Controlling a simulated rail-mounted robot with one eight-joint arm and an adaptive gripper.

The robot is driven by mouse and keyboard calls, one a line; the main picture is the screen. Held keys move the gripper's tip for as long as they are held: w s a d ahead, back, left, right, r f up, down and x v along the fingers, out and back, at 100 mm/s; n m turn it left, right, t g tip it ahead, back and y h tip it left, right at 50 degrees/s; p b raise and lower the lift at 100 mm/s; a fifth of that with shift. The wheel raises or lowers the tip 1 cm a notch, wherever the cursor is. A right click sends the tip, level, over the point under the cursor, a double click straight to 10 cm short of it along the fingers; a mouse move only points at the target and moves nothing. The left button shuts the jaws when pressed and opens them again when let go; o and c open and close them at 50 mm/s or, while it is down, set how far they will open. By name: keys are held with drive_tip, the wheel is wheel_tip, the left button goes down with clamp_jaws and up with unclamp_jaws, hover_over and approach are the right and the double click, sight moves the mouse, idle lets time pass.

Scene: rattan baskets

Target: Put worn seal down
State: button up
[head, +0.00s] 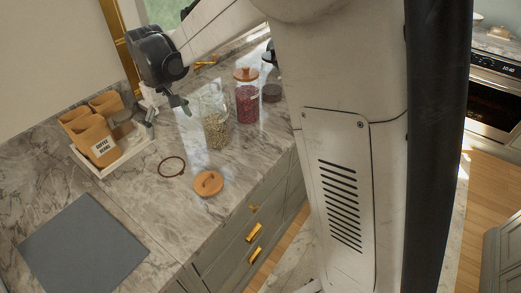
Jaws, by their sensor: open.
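A thin dark reddish ring (172,166), which looks like the worn seal, lies flat on the marble counter (165,215). My gripper (168,113) is open above the counter, behind the ring and apart from it. Nothing shows between its fingers. A clear jar (215,125) without a lid, holding pale contents, stands to the right of the gripper. A round wooden lid (208,183) with a knob lies on the counter, to the right of the ring and in front of the jar.
A white tray (125,162) with brown coffee bags (97,140) stands at left. A lidded jar of red contents (247,100) and a darker jar (271,90) stand at back right. A grey mat (83,250) lies front left. Bare counter surrounds the ring. Drawers (240,235) edge the counter.

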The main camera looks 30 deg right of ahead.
drive_tip(key=s+d+r+m+t, duration=0.1)
drive_tip(key=s+d+r+t, duration=0.1)
drive_tip(key=s+d+r, duration=0.4)
drive_tip(key=s+d+r+m+t, duration=0.1)
drive_tip(key=s+d+r, duration=0.25)
drive_tip(key=s, duration=0.55)
drive_tip(key=s+d+f+m+t, duration=0.1)
drive_tip(key=s+d, duration=0.2)
drive_tip(key=s, duration=0.4)
drive_tip(key=s+d+f+m+t, duration=0.1)
drive_tip(key=s+d+t, duration=0.1)
drive_tip(key=s, duration=0.5)
drive_tip(key=shift+d+f+m, duration=0.2)
drive_tip(key=shift+d+m, duration=0.2)
drive_tip(key=shift+d, duration=0.35)
wheel_tip(320, 180, down, 10)
drive_tip(key=b, duration=0.9)
drive_tip(key=shift+r, duration=0.2)
